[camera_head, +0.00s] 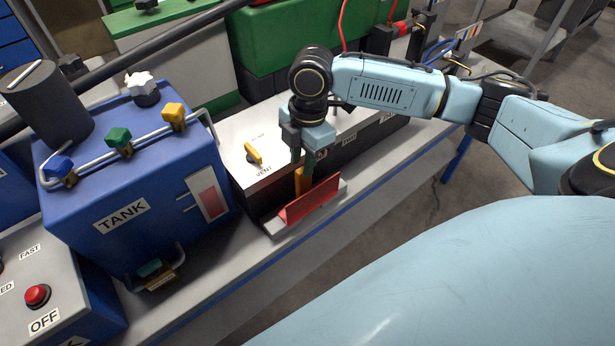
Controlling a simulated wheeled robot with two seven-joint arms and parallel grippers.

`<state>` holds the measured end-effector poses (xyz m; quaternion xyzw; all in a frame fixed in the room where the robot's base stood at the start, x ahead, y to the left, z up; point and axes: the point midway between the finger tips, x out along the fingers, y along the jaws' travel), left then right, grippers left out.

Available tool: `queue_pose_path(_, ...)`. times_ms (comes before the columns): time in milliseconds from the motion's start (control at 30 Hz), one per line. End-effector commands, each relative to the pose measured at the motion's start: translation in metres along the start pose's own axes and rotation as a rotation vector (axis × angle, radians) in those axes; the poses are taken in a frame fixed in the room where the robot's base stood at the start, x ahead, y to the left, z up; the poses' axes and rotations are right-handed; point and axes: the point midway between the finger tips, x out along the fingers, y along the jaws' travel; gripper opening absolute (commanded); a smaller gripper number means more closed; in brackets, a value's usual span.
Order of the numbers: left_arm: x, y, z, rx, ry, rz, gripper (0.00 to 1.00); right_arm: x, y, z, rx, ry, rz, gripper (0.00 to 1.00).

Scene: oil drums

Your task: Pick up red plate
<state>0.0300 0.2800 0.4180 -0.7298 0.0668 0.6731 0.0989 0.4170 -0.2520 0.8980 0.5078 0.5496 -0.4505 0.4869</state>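The red plate (312,203) stands on edge, tilted, in a low grey holder (273,229) on the bench in front of a white-topped box. A small yellow-orange piece (299,181) shows just behind the plate. My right gripper (302,174) points down just behind the plate, with its dark fingers beside the yellow-orange piece. The fingers look slightly apart, but whether they grip anything is unclear. The plate still sits at the holder. My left gripper is not in view.
A blue TANK box (125,220) with coloured valves stands left of the plate. The white-topped box (245,138) with a yellow VENT lever is close behind. A red OFF button (37,295) is at the lower left. The front bench strip (235,275) is clear.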

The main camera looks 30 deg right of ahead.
Motion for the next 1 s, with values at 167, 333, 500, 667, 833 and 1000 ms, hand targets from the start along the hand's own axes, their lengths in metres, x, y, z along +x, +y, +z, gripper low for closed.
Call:
queue_pose_path(167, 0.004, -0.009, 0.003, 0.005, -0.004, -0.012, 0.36, 0.012, -0.001, 0.001, 0.0, 0.001, -0.002, 0.29)
queue_pose_path(333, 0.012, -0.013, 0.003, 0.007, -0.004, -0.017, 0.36, 0.038, -0.004, 0.004, 0.001, 0.0, -0.002, 0.29)
queue_pose_path(500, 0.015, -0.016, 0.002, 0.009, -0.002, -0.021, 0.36, 0.054, -0.003, 0.003, -0.001, 0.0, 0.0, 0.29)
queue_pose_path(667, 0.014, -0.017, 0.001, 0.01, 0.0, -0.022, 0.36, 0.053, -0.003, 0.003, -0.001, 0.0, 0.001, 0.29)
queue_pose_path(833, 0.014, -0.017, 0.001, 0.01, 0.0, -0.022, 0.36, 0.053, -0.003, 0.003, -0.001, 0.0, 0.001, 0.11)
queue_pose_path(1000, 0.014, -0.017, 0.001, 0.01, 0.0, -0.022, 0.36, 0.053, -0.003, 0.004, -0.001, 0.0, 0.001, 0.0)
